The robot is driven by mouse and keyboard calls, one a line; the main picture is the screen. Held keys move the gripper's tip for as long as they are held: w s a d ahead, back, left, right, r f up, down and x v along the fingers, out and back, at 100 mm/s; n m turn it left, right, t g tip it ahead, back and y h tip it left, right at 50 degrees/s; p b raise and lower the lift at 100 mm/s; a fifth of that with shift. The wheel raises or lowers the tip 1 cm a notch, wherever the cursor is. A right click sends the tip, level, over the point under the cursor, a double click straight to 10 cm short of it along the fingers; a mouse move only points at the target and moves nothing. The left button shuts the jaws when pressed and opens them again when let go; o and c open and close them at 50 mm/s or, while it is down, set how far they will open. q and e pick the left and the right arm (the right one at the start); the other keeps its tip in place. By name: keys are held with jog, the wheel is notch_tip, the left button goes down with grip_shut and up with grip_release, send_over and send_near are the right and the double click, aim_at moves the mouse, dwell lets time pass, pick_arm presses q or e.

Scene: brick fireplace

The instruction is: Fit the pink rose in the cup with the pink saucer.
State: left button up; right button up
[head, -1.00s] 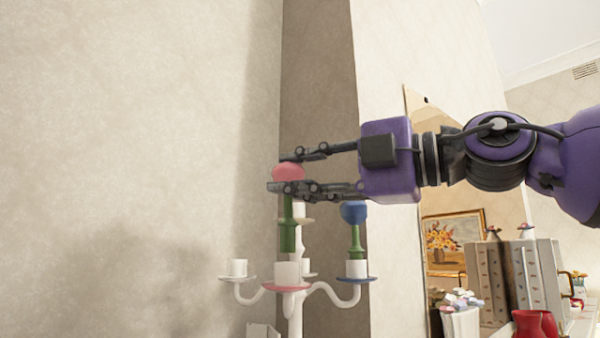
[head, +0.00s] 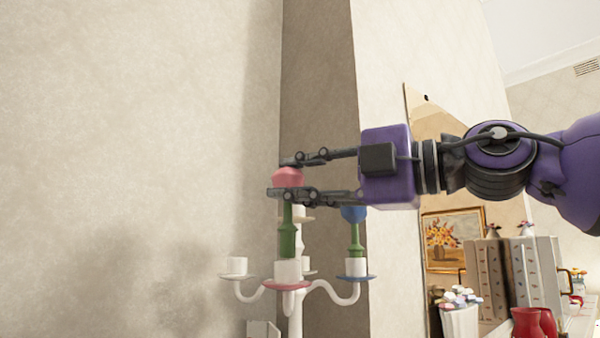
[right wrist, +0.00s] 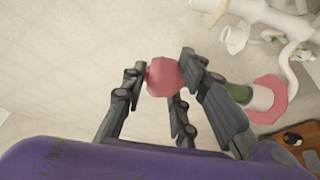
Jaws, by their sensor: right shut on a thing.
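The pink rose (head: 287,177) has a pink head and a thick green stem (head: 287,238), held upright. My right gripper (head: 283,178) is shut on its head, which also shows between the fingers in the right wrist view (right wrist: 165,76). The white cup (head: 287,271) with the pink saucer (head: 286,285) is on the front arm of a white candelabra, directly below the rose. The stem's lower end meets the cup's rim in the head view; I cannot tell whether it is inside. The pink saucer also shows in the right wrist view (right wrist: 274,109). My left gripper is not in view.
A blue rose (head: 354,236) stands in the cup with the blue saucer (head: 355,276) at right, close under my right gripper. An empty-looking white cup (head: 237,266) is at left. Red vases (head: 530,322) and patterned boxes (head: 512,280) are farther right.

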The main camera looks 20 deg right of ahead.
jog(key=shift+f, duration=0.55)
jog(key=shift+f, duration=0.3)
jog(key=shift+f+p, duration=0.35)
jog(key=shift+f, duration=0.1)
jog(key=o, duration=1.2)
jog(key=shift+o, duration=0.2)
jog(key=shift+s, duration=0.15)
jog(key=v, duration=1.2)
